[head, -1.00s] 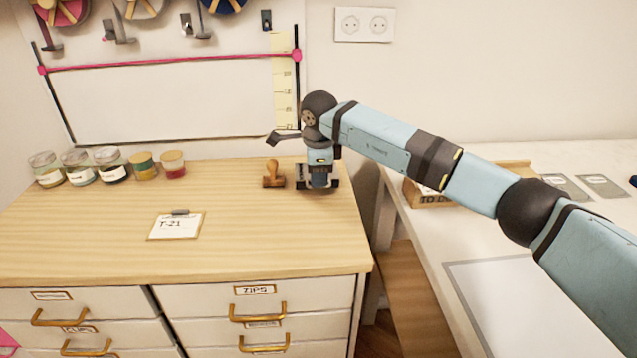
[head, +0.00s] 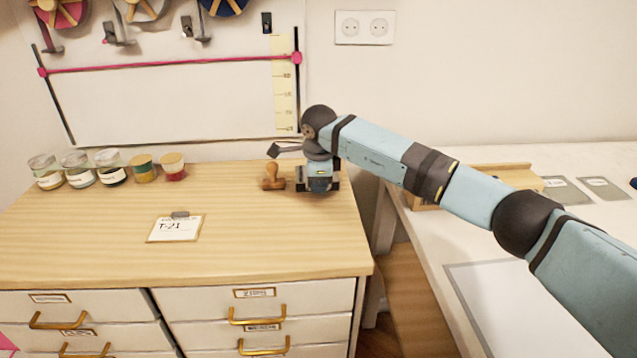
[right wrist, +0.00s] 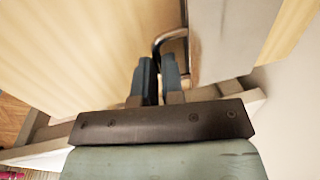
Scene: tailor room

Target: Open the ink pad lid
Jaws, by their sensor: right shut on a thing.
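My right gripper (right wrist: 160,72) is shut on a thin curved metal handle (right wrist: 168,38), seen between and just beyond its fingertips in the right wrist view. Beside the handle is a grey, flat-sided body (right wrist: 222,40), which looks like part of the ink pad. How far its lid stands open I cannot tell. In the head view my right gripper (head: 318,182) points down at the back right of the wooden cabinet top and hides most of the ink pad. My left gripper is not in view.
A wooden stamp (head: 273,176) stands close left of my right gripper. Several jars (head: 110,166) line the back left of the cabinet top (head: 260,245). A label card (head: 176,228) lies in the middle. A white table (head: 430,240) is at the right. The front of the cabinet top is clear.

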